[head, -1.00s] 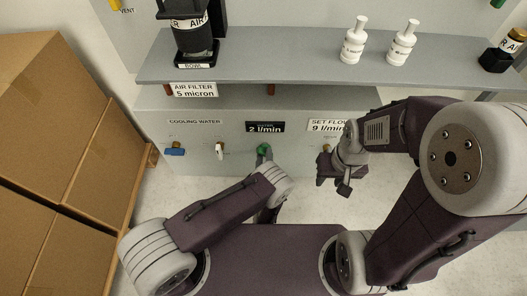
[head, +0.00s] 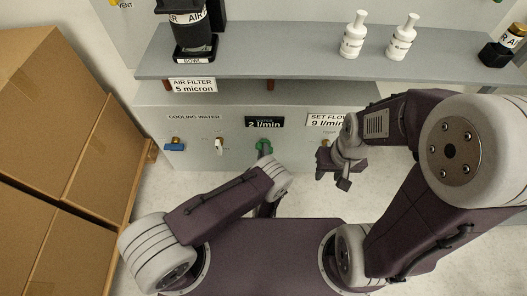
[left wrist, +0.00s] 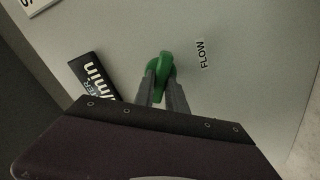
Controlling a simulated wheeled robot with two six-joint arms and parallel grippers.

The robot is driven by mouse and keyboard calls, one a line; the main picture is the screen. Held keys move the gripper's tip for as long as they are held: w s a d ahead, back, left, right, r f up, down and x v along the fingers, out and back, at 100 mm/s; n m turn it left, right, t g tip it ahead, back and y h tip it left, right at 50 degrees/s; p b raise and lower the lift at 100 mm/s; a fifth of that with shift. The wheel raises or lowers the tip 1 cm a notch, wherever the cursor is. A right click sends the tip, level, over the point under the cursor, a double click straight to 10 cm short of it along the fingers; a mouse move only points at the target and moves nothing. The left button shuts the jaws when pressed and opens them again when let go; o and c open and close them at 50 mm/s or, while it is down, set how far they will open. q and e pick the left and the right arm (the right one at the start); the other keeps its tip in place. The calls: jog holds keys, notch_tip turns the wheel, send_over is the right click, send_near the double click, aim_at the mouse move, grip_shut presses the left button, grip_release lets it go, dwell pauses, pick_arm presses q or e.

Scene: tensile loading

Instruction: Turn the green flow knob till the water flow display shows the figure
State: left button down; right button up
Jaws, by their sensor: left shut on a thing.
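The green flow knob (head: 263,146) is on the front of the grey panel, below the dark water flow display (head: 264,123), which reads 2 l/min. In the left wrist view the knob (left wrist: 165,66) sits between the fingertips of my left gripper (left wrist: 162,82), which is shut on it. A FLOW label (left wrist: 202,54) is beside it. The display (left wrist: 93,76) is partly cut off by my gripper body. A SET FLOW sign (head: 326,121) reads 9 l/min, partly covered by my right arm. My right gripper (head: 334,182) hangs empty in front of the panel, its jaws apart.
A blue handle (head: 175,147) and a white handle (head: 219,145) are left of the knob under COOLING WATER. A shelf (head: 290,62) above holds a black air filter (head: 190,35) and two white bottles (head: 353,36). Cardboard boxes (head: 50,130) stand at left.

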pick_arm(q)
jog(key=n+p, duration=0.1)
jog(key=n, duration=0.7)
jog(key=n+p, duration=0.2)
jog(key=n, duration=0.7)
jog(key=n+p, duration=0.1)
jog(key=n, duration=0.8)
jog(key=shift+d+f, duration=0.15)
jog(key=shift+f, duration=0.25)
jog(key=shift+s, duration=0.1)
jog(key=c, duration=1.4)
grip_release()
jog(key=shift+o, duration=0.2)
jog(key=shift+d, duration=0.1)
